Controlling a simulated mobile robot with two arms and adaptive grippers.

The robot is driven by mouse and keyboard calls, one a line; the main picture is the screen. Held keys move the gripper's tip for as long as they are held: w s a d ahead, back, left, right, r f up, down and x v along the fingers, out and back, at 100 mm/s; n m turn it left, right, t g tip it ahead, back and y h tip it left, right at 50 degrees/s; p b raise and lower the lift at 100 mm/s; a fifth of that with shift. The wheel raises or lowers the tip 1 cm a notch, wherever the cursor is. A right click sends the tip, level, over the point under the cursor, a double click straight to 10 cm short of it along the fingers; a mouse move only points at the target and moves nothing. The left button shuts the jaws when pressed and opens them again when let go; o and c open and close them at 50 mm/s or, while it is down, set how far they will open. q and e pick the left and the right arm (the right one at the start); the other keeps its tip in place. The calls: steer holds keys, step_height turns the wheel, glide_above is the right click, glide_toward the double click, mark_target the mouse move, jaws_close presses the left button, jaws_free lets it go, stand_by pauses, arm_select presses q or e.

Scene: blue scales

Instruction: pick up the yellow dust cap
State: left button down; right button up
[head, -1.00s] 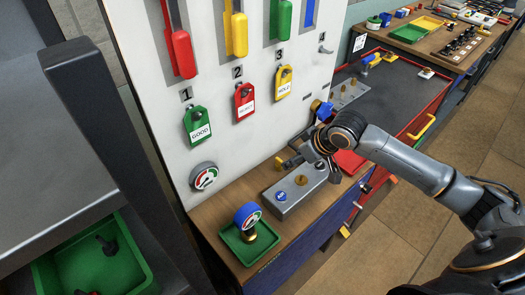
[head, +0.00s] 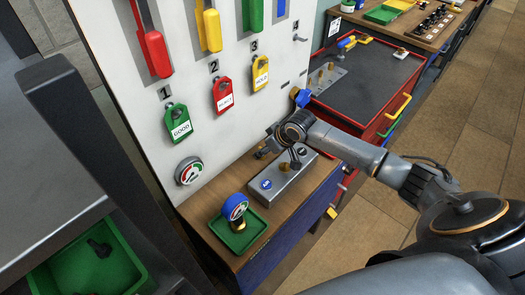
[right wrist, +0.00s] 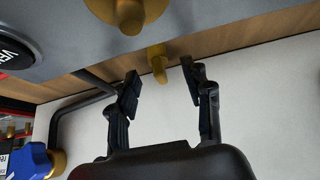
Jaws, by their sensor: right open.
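A small yellow-gold knob-like piece (right wrist: 157,62), which looks like the dust cap, stands beside the grey metal box (right wrist: 200,20) in the right wrist view. It lies between and a little beyond my right fingertips, with a gap on both sides. In the head view it is small and partly hidden at the box's wall side (head: 261,155). My right gripper (right wrist: 160,80) is open and empty; in the head view it hangs over the box's far end (head: 272,146). A larger brass fitting (right wrist: 125,12) sits on the box. My left gripper is not in view.
The white tag board (head: 205,135) rises close beside the right gripper. A gauge (head: 235,207) stands in a green tray (head: 250,236) at the bench's near end. A blue-handled part (head: 302,97) is behind the wrist. A red-edged cart (head: 370,80) stands beyond.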

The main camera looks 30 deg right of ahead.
steer(key=shift+x, duration=1.05)
steer(key=shift+w+f, duration=0.2)
steer(key=c, duration=0.8)
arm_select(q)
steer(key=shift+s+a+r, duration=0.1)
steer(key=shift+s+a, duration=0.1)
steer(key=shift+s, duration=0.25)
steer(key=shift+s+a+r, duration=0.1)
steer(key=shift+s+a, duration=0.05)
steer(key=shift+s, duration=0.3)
arm_select(e)
steer(key=shift+c, duration=0.4)
